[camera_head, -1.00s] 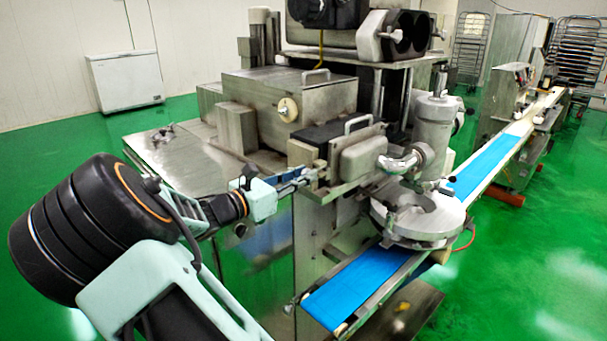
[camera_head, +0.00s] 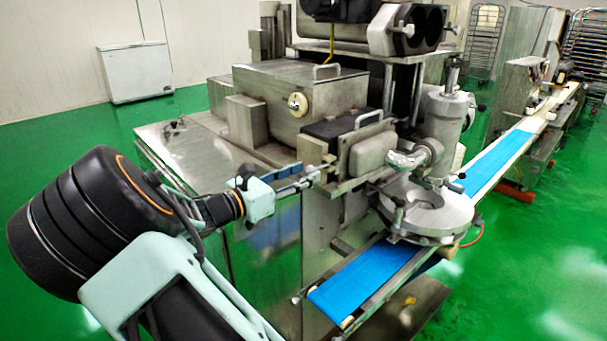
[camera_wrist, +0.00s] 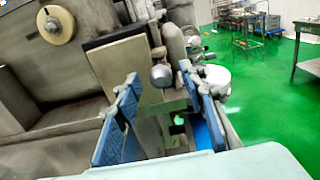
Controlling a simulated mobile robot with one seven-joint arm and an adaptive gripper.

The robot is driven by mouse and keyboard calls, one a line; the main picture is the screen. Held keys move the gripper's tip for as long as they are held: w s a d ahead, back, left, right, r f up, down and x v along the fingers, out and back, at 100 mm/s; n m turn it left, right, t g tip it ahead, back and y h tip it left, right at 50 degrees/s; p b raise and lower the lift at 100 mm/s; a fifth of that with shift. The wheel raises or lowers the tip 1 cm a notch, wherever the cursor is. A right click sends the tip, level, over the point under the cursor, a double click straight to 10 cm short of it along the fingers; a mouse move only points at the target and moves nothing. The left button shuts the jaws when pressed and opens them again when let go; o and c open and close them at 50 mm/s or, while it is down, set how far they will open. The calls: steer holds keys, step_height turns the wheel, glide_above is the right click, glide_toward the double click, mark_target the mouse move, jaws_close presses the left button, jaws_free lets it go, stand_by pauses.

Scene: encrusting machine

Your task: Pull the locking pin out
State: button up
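A round metal knob (camera_wrist: 161,76), which looks like the head of the locking pin, shows in the wrist view in front of the machine's metal housing. My gripper (camera_wrist: 158,82) is open, with one blue-padded finger on each side of the knob in the picture. Clear gaps show on both sides, and neither finger visibly touches it. The depth between fingertips and knob is hard to judge. In the head view my gripper (camera_head: 308,182) reaches from the left to the machine's side, near the small lidded box (camera_head: 370,150). I cannot make out the pin there.
The encrusting machine (camera_head: 300,100) fills the middle. A round metal turntable (camera_head: 432,212) and a blue conveyor belt (camera_head: 360,278) lie to the right of my gripper. A flat steel top (camera_head: 180,150) lies behind my arm.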

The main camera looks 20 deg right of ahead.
steer(key=v, duration=1.1)
steer(key=shift+a, duration=0.1)
